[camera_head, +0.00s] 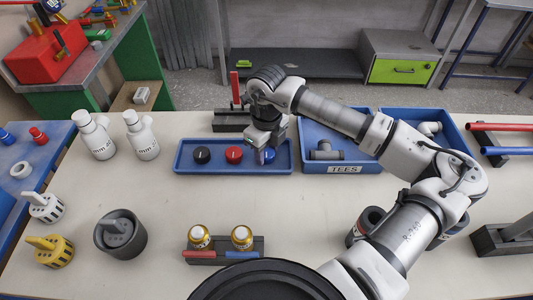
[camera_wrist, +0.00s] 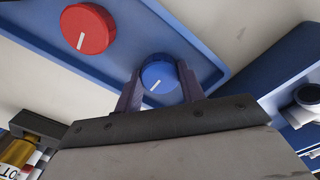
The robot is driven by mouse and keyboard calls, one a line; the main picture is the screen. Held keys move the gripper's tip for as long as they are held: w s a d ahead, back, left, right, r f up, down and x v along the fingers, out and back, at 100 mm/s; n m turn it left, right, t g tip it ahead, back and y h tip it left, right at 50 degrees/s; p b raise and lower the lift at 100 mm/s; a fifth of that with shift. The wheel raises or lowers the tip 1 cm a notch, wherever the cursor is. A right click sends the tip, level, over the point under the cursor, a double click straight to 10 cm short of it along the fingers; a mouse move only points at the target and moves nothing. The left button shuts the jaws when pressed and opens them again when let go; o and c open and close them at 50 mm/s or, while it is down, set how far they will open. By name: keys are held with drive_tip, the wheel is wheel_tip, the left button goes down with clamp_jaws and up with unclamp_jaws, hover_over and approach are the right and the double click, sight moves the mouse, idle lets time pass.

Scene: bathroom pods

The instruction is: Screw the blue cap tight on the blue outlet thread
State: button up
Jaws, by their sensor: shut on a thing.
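The blue cap (camera_head: 267,155) is at the right end of a shallow blue tray, beside a red cap (camera_head: 234,154) and a black cap (camera_head: 202,155). My gripper (camera_head: 268,147) points down over the tray, shut on the blue cap. In the wrist view the blue cap (camera_wrist: 160,77), with a white line on its top, sits between the two dark fingers of my gripper (camera_wrist: 160,88). The cap appears still within the tray. I cannot pick out a blue outlet thread for certain.
A TEES bin (camera_head: 345,168) adjoins the tray's right. Two white bottles (camera_head: 141,137) stand left. The table between tray and front block is clear.

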sight(267, 152)
wheel_tip(267, 152, up, 20)
drive_tip(key=b, duration=0.4)
idle(0.3)
drive_tip(key=shift+d, duration=0.1)
